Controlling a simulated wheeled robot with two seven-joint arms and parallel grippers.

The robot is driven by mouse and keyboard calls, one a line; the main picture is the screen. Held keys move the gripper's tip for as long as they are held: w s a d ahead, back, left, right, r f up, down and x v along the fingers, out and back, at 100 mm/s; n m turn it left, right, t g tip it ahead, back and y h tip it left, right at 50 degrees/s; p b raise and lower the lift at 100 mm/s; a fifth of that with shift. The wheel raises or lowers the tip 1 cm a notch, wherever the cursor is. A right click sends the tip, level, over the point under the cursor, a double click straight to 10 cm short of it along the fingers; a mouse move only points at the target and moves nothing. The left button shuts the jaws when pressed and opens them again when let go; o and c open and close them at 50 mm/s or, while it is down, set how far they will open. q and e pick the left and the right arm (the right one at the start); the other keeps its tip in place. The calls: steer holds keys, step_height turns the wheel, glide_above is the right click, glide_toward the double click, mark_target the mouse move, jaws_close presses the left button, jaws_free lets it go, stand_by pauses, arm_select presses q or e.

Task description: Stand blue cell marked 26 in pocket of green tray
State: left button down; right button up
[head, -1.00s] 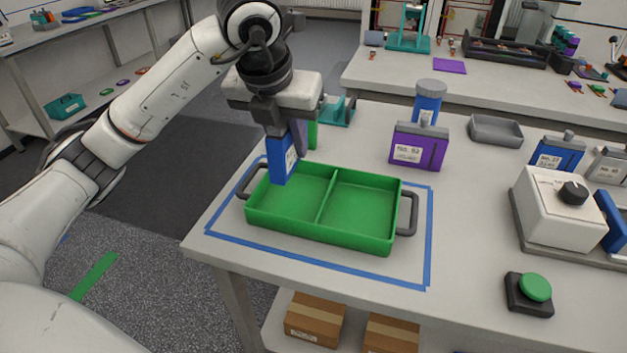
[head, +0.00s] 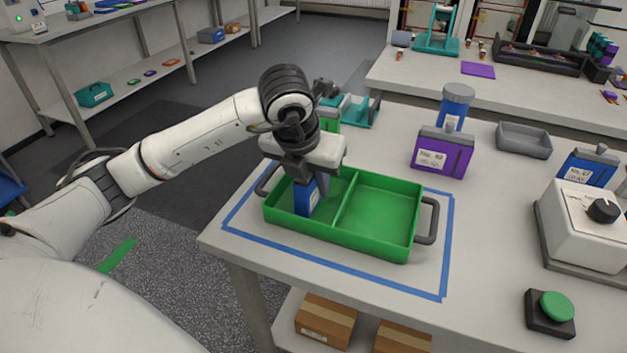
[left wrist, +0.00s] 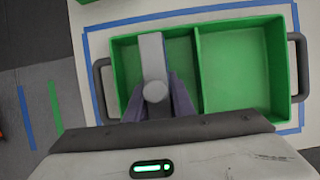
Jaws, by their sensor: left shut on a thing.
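A blue cell (head: 306,196) is upright in the left pocket of the green tray (head: 382,212). My left gripper (head: 304,178) is shut on the cell's top from above. In the left wrist view the cell's grey top (left wrist: 153,68) shows between the jaws (left wrist: 156,98), inside the left pocket. The number on this cell cannot be read here. I cannot tell whether its base touches the tray floor. The right pocket is empty. My right gripper is not in view.
Blue tape outlines the tray on the table. A grey bin (head: 524,140), a white box with a dial (head: 578,226) and a green button (head: 556,306) are at right.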

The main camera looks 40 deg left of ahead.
arm_select(q)
steer(key=shift+r, duration=0.1)
steer(key=c, duration=1.5)
jaws_free()
steer(key=v, duration=1)
steer(key=shift+r+p, duration=0.25)
steer(key=shift+p, duration=0.1)
steer(key=shift+s+d+r, duration=0.1)
steer(key=shift+s+r, duration=0.25)
steer(key=shift+r, duration=0.2)
steer(key=shift+s, duration=0.1)
